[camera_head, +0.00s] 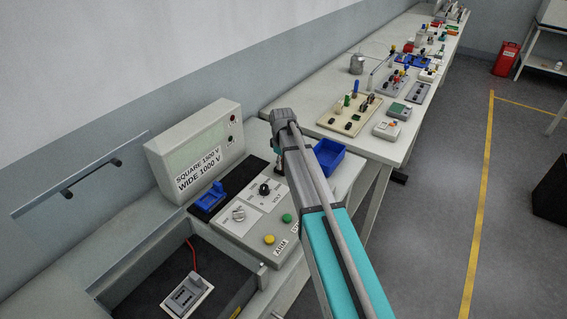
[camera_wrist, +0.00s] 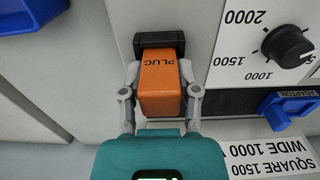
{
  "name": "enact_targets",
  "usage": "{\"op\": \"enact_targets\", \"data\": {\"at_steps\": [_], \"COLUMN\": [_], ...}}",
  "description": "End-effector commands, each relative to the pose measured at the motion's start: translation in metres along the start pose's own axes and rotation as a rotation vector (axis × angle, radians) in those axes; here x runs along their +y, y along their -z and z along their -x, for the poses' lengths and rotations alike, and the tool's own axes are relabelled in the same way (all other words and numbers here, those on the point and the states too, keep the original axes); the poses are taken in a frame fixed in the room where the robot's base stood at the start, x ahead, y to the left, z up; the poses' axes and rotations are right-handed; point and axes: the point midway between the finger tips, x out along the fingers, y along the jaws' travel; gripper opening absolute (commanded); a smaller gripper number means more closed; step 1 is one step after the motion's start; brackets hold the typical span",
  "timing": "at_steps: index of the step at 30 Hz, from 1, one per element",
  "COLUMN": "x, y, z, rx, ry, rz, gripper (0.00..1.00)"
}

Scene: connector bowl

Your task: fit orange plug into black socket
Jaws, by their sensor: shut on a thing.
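The orange plug (camera_wrist: 158,100), marked PLUG, is between the two grey fingers of my gripper (camera_wrist: 162,86) in the wrist view. My gripper is shut on its sides. The black socket (camera_wrist: 158,39) is on the pale panel just beyond the plug's far end. The plug is lined up with the socket and overlaps its near edge in the picture. I cannot tell whether the plug's end is inside it or only in front. In the head view my gripper (camera_head: 278,152) is over the panel; my arm hides the plug and socket.
A blue bin (camera_head: 328,155) stands right of my arm. A blue adaptor (camera_head: 210,197) sits left of the dial (camera_head: 264,189). The meter box (camera_head: 197,150) with the label "SQUARE 1500 V, WIDE 1000 V" rises behind. Green and yellow buttons (camera_head: 270,239) are in front.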

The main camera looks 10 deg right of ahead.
Motion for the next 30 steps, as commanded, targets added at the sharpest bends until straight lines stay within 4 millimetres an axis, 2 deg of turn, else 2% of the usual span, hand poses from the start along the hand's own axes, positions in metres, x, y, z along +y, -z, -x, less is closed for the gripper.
{"op": "enact_targets", "data": {"at_steps": [1,2,7,22,30], "x": [0.0,0.0,0.0,0.0,-0.001], "y": [0.0,0.0,0.0,0.0,0.001], "z": [-0.003,-0.002,-0.001,0.001,0.013], "rx": [0.0,0.0,0.0,0.0,0.0], "ry": [0.0,0.0,0.0,0.0,0.0], "rz": [0.0,0.0,0.0,0.001,0.001], "gripper": [0.0,0.43,0.75,0.76,0.76]}}
